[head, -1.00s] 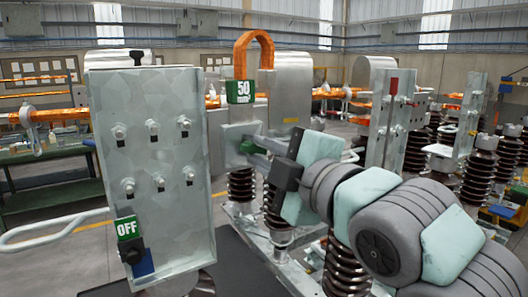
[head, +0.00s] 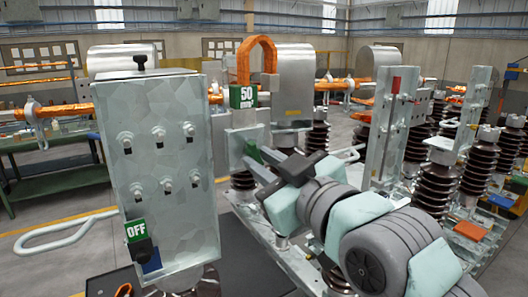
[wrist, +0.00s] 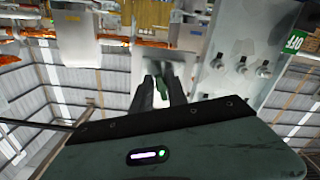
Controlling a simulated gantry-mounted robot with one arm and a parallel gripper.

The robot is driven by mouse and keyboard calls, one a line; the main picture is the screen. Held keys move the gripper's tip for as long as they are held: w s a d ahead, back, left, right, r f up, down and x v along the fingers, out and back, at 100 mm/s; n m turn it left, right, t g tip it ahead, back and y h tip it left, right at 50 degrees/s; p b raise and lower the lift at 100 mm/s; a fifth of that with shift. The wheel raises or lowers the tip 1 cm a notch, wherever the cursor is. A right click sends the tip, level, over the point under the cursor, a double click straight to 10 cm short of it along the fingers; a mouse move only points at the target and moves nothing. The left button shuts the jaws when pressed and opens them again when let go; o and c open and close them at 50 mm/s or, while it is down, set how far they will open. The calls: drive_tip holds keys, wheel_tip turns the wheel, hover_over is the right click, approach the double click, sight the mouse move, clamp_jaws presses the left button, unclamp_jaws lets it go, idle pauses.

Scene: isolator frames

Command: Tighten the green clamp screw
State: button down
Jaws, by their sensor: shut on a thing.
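A grey panel (head: 165,170) with several bolts and an "OFF" switch (head: 136,230) stands close on the left. An orange looped cable (head: 258,48) rises above the clamp. Brown ribbed insulators (head: 433,185) and metal plates stand to the right.

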drive_tip(key=shift+a+f+m+p, duration=0.1)
drive_tip(key=shift+m+p, duration=0.45)
drive_tip(key=shift+m, duration=0.55)
drive_tip(key=c, duration=1.3)
unclamp_jaws()
drive_tip(key=shift+s, duration=0.1)
drive_tip(key=shift+b+v, duration=0.35)
drive_tip(key=shift+v, duration=5)
